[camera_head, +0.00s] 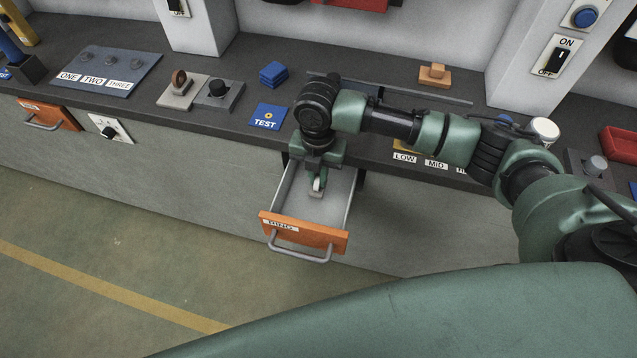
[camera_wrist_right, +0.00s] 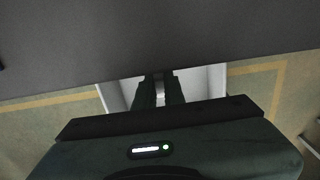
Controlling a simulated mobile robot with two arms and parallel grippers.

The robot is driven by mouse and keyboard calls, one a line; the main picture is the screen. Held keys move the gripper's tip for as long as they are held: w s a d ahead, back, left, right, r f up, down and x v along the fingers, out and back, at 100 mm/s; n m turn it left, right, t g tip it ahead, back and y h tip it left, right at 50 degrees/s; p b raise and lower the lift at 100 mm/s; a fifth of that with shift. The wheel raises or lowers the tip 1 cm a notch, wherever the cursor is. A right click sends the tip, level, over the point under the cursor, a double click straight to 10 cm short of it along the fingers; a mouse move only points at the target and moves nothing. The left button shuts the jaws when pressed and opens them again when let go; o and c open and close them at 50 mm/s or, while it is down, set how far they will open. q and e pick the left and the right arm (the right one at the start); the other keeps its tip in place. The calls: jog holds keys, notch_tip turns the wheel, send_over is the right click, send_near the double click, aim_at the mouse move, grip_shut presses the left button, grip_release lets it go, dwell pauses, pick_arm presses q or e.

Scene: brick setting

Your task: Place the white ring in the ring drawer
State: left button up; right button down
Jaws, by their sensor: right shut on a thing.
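The ring drawer (camera_head: 310,233) is pulled open, with an orange front, a grey handle and a label on it. Its pale interior also shows in the wrist view (camera_wrist_right: 207,83). My right gripper (camera_head: 317,189) points down inside the outline of the open drawer. It is shut on the white ring (camera_head: 318,183), of which only a small pale part shows between the fingers. In the wrist view a pale strip shows between the dark fingers (camera_wrist_right: 160,92). I cannot tell whether the ring touches the drawer floor. My left gripper is not in view.
The dark worktop edge lies just behind the drawer. A blue TEST card (camera_head: 268,117), blue blocks (camera_head: 273,74) and a stamp-like piece on a plate (camera_head: 181,90) stand on the worktop. Another orange drawer (camera_head: 48,115) is shut at left. The floor in front is clear.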

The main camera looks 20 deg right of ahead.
aim_at(318, 176)
jog(key=shift+f, duration=1.85)
jog(key=shift+f, duration=0.1)
jog(key=c, duration=1.5)
grip_release()
notch_tip(318, 176, up, 12)
jog(key=shift+r+b, duration=0.15)
jog(key=shift+b, duration=0.15)
